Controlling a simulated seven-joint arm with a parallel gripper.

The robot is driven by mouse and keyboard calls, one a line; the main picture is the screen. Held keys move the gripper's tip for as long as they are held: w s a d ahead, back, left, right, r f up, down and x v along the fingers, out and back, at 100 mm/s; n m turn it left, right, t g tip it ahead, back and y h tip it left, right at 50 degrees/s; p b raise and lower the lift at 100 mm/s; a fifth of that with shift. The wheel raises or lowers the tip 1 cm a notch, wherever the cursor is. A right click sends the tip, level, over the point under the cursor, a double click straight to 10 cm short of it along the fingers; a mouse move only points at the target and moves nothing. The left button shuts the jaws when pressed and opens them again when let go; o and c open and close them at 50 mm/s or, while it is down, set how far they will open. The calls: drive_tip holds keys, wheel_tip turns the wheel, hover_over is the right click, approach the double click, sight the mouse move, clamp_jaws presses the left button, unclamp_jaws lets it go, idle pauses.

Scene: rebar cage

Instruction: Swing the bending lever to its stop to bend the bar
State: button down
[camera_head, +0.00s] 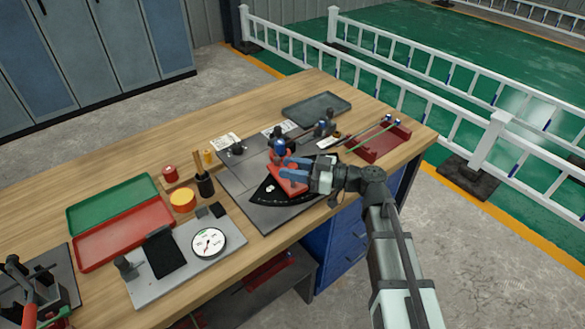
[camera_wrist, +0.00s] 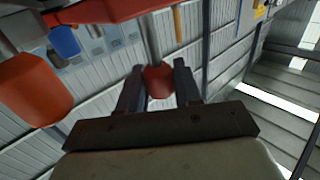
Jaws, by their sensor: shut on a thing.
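The bending lever (camera_head: 288,181) is a red arm over a black quarter-round scale plate (camera_head: 268,192) on a grey bender base (camera_head: 237,172). A red arm (camera_wrist: 110,10) crosses the top of that view. A thin greenish bar (camera_head: 370,135) lies at the red tray on the right; its near end is close to the bender. The stop is hard to make out.
A white railing (camera_head: 420,100) runs behind.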

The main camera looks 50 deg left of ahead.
drive_tip(key=shift+w+d+n+g+h, duration=0.1)
drive_tip(key=shift+w+n+g+h, duration=0.6)
drive_tip(key=shift+w+g, duration=0.25)
drive_tip(key=shift+w+d+n+g+h, duration=0.2)
drive_tip(key=shift+w+n+g+h, duration=0.5)
drive_tip(key=shift+h, duration=0.2)
drive_tip(key=shift+w+d, duration=0.15)
drive_tip(key=shift+w, duration=0.15)
drive_tip(key=c, duration=0.9)
unclamp_jaws()
